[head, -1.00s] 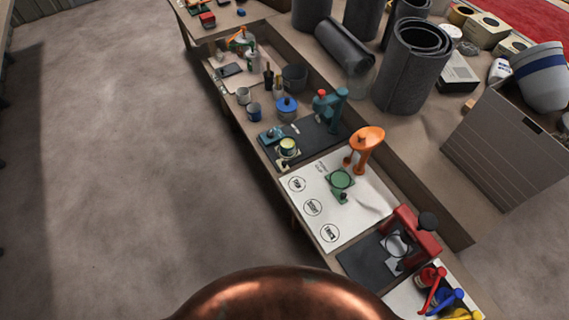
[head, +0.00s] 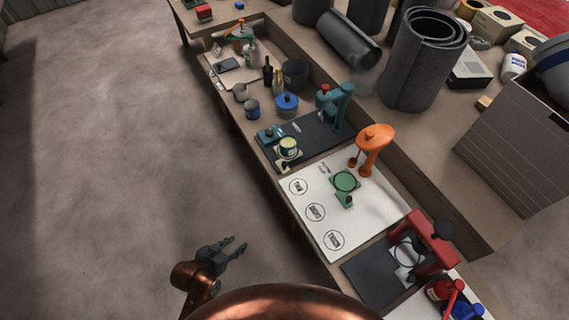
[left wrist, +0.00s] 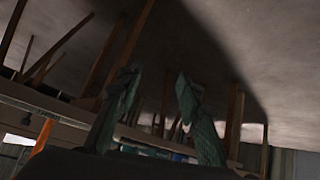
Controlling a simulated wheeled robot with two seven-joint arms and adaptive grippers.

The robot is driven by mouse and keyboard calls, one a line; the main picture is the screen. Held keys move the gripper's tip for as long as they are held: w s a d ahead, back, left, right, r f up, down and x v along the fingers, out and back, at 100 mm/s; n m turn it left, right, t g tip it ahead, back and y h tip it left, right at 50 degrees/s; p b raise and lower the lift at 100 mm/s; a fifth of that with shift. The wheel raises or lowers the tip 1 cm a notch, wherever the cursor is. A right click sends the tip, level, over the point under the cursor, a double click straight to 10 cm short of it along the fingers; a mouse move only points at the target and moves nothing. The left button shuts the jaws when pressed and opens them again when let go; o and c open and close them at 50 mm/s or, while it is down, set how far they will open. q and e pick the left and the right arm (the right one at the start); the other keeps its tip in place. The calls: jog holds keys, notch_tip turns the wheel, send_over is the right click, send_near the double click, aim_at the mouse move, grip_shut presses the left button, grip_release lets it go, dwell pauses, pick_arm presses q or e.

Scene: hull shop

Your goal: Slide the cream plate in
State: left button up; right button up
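A cream plate (head: 289,158) lies at the near-left part of a dark mat (head: 322,140) on the bench. A small yellow-topped can (head: 289,146) stands on it and hides much of it. A teal press (head: 335,106) stands at the far right of that mat, apart from the plate. My left gripper (head: 239,246) is over the floor, left of the bench and well away from the plate. Its fingers are spread and empty; they also show apart in the left wrist view (left wrist: 160,108). My right gripper is not in view.
A red press (head: 432,240) stands nearer. A blue pot (head: 287,105) and mugs stand beyond the dark mat. The floor (head: 120,180) on the left is clear.

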pick_arm(q)
jog(key=w+d+r+m+t+h, duration=0.25)
jog(key=w+d+r+h, duration=0.3)
jog(key=w+d, duration=0.65)
jog(key=t, duration=0.4)
send_near(283, 166)
jog(key=x, duration=0.3)
jog(key=shift+h, duration=0.35)
jog(key=b+x, duration=0.1)
jog(key=x, duration=0.7)
jog(key=shift+w+a+f, duration=0.1)
jog(key=shift+w, duration=0.05)
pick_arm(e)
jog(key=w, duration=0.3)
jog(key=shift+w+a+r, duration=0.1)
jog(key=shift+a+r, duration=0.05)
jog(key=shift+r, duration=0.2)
pick_arm(q)
jog(key=shift+t, duration=0.25)
jog(key=shift+c, duration=0.7)
grip_shut()
